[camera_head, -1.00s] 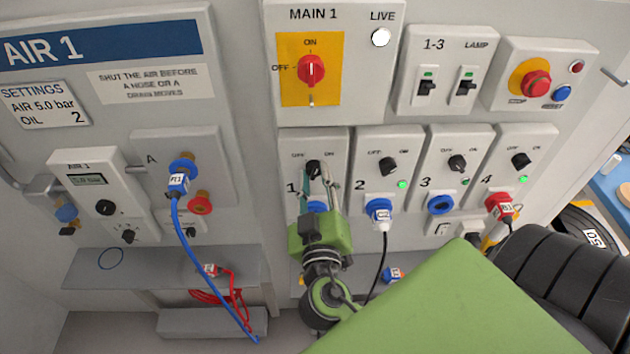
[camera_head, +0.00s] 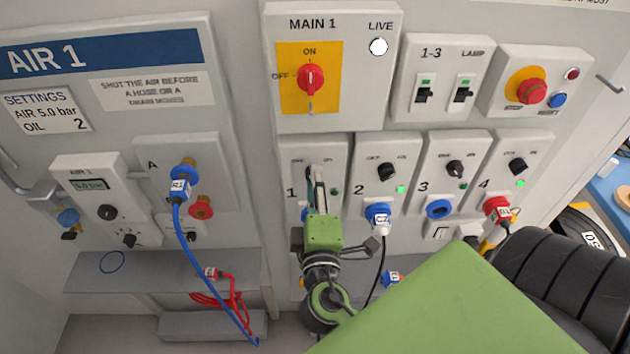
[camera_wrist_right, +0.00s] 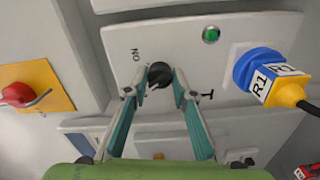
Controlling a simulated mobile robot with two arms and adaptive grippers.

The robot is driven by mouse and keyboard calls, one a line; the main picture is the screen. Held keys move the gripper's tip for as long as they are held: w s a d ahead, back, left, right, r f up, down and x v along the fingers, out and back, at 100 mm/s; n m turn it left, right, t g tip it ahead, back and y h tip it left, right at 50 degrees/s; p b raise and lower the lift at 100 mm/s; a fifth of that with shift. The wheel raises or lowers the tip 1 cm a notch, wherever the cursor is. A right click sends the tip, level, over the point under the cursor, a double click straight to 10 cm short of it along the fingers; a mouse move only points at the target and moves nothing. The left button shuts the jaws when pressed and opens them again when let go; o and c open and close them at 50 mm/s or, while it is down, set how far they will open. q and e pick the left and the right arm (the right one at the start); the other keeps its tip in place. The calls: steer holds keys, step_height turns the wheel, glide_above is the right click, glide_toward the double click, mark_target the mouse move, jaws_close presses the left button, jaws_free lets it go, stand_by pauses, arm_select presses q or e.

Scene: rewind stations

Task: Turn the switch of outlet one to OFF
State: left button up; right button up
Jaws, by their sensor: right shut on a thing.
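The outlet one panel (camera_head: 296,150) carries the number 1 and stands below the MAIN 1 box. My right gripper (camera_head: 317,174) reaches up in front of it, its fingers shut on the outlet's black rotary switch. In the wrist view the switch (camera_wrist_right: 159,73) sits between the two fingertips (camera_wrist_right: 160,84), with the word ON beside it. Which way the switch points is hard to tell. The outlet's lamp is dark green in the head view (camera_head: 333,192) and also shows in the wrist view (camera_wrist_right: 211,35). My left gripper is out of view.
Outlets 2 (camera_head: 373,151), 3 (camera_head: 437,150) and 4 (camera_head: 500,147) stand close on the right; lamps 2 and 4 glow green. The MAIN 1 switch (camera_head: 311,79) is above. The AIR 1 panel (camera_head: 120,120) with a blue hose is left.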

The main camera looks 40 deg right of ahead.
steer(key=shift+d+r+n, duration=0.1)
steer(key=shift+r+n, duration=0.1)
steer(key=shift+n, duration=0.7)
steer(key=o, duration=1.1)
steer(key=shift+w+f, duration=0.1)
steer(key=shift+f, duration=0.05)
steer(key=v, duration=1.2)
steer(key=shift+f, duration=0.1)
